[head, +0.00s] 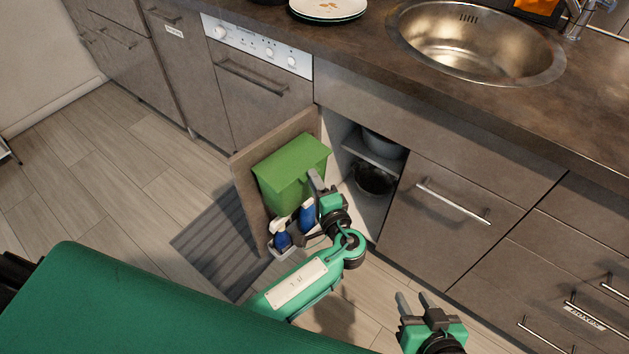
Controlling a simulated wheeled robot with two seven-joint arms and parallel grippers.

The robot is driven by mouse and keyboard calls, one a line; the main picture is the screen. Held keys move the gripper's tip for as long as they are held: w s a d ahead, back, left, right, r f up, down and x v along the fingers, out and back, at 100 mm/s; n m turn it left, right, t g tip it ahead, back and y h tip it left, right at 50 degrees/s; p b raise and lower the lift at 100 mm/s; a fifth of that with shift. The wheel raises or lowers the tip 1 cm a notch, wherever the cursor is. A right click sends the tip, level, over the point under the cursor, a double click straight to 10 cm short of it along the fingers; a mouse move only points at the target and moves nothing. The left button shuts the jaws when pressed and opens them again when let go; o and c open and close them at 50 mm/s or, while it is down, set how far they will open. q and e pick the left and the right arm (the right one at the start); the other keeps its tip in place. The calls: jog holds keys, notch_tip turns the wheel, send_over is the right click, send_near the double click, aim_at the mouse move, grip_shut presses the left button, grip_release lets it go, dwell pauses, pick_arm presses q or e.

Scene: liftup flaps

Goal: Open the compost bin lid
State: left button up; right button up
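The green compost bin (273,197) hangs on the inner side of an open cabinet door (243,195). Its green lid (290,160) lies flat over the top and looks closed. My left gripper (315,181) is at the bin's right front side, with one grey finger just below the lid's right edge. I cannot tell whether it touches the lid. The other finger is not clear, and the gripper hides part of the bin's right side. My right gripper (414,302) is open and empty, low in the view, away from the bin.
Blue spray bottles (282,238) stand in a holder below the bin. The open cabinet holds pots (375,180) on shelves. A counter with a sink (475,45) runs above. A dark striped mat (215,240) lies on the floor left of the door.

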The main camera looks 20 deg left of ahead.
pick_arm(q)
jog(key=shift+w+a, duration=0.25)
jog(key=shift+w, duration=0.05)
grip_shut()
